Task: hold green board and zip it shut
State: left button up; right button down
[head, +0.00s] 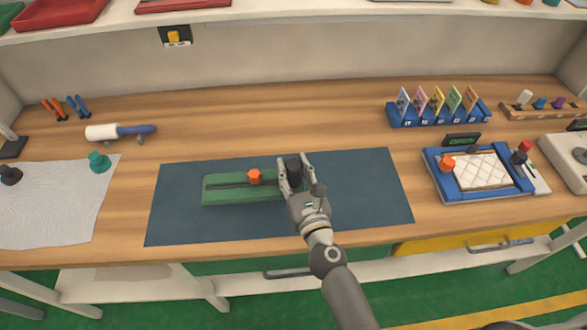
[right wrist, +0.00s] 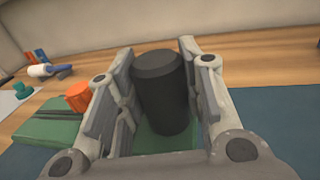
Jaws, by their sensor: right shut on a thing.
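The green board (head: 222,196) lies flat on a dark blue mat (head: 362,190), with a dark slot running along it. An orange knob (head: 254,177) stands near the middle of the slot; it also shows in the right wrist view (right wrist: 79,95), left of my fingers. My right gripper (head: 293,174) is at the board's right end, shut on an upright black knob (right wrist: 162,85), with one finger on each side. The gripper hides the board's right end in the head view. My left gripper is not in view.
A blue tray with a white quilted pad (head: 480,171) stands to the right, and a blue rack of coloured cards (head: 438,114) behind. A white roller (head: 102,132) and a light cloth (head: 50,210) lie to the left. The mat's right part is clear.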

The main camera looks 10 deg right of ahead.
aim_at(294, 189)
jog(key=shift+f+b, duration=3.7)
